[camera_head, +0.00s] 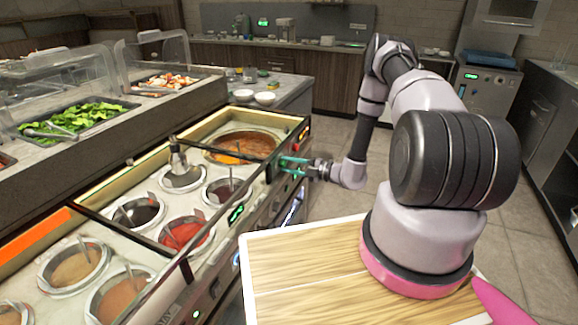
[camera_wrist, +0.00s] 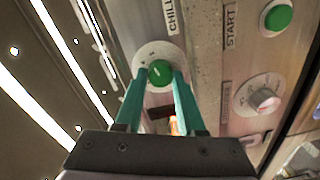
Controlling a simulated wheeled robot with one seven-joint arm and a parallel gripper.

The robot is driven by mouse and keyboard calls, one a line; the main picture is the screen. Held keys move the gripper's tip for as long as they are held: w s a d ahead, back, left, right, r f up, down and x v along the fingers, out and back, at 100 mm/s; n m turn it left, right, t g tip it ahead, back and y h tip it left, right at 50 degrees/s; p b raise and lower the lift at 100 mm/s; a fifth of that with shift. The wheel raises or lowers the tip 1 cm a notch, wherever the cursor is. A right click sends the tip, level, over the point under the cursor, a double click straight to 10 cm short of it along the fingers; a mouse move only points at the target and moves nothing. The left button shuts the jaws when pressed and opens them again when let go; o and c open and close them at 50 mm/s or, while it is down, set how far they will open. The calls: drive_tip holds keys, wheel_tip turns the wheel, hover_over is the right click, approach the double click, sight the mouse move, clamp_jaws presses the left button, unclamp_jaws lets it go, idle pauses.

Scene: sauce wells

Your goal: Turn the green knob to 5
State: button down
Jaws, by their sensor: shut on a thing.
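The green knob (camera_wrist: 160,73) sits on a round pale dial on the steel front panel in the wrist view. A short light mark shows on its face; the dial numbers are too small to read. My gripper (camera_wrist: 161,82) has its two teal fingers on either side of the knob and is shut on it. In the head view my gripper (camera_head: 292,165) reaches the front panel of the sauce counter from the right. The knob is hidden there by the fingers.
A green START button (camera_wrist: 278,17) and a white-and-red knob (camera_wrist: 265,100) are on the same panel, to the right in the wrist view. The sauce wells (camera_head: 186,233) lie in the counter to the left. A wooden board (camera_head: 300,265) is in front of my arm.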

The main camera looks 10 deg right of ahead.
drive_tip(key=shift+f+m, duration=0.1)
drive_tip(key=shift+m, duration=0.5)
drive_tip(key=c, duration=0.5)
unclamp_jaws()
drive_tip(key=v, duration=1.1)
